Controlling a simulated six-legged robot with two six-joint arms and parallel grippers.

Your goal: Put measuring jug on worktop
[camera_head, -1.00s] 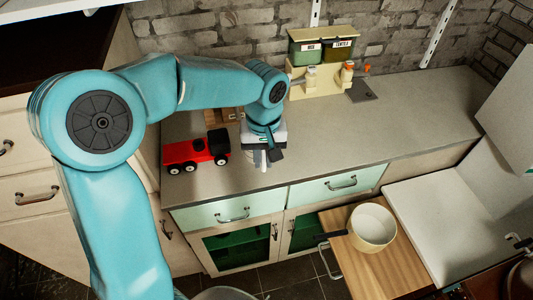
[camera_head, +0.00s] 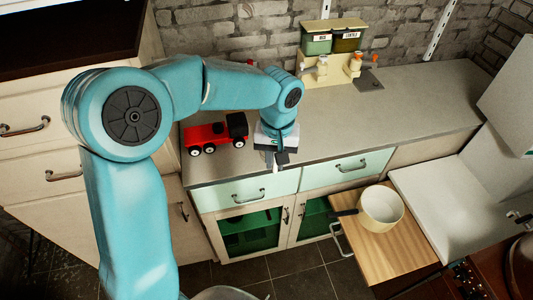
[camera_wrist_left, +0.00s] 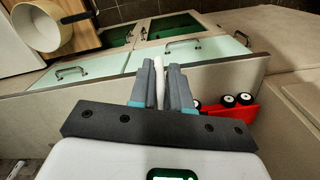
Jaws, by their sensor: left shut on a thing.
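My left gripper (camera_head: 276,163) points down over the front edge of the worktop (camera_head: 400,115), above the pale green drawers. It also shows in the left wrist view (camera_wrist_left: 160,85), with its fingers shut on a thin white piece (camera_wrist_left: 158,75). I take this piece to be part of the measuring jug. The rest of the jug is hidden, and I cannot tell whether it touches the worktop. My right gripper is not in view.
A red toy truck (camera_head: 212,137) stands on the worktop just left of the gripper. A cream rack with canisters (camera_head: 333,50) stands at the back. A cream pan (camera_head: 381,206) sits on a wooden board (camera_head: 393,250). The worktop's right part is clear.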

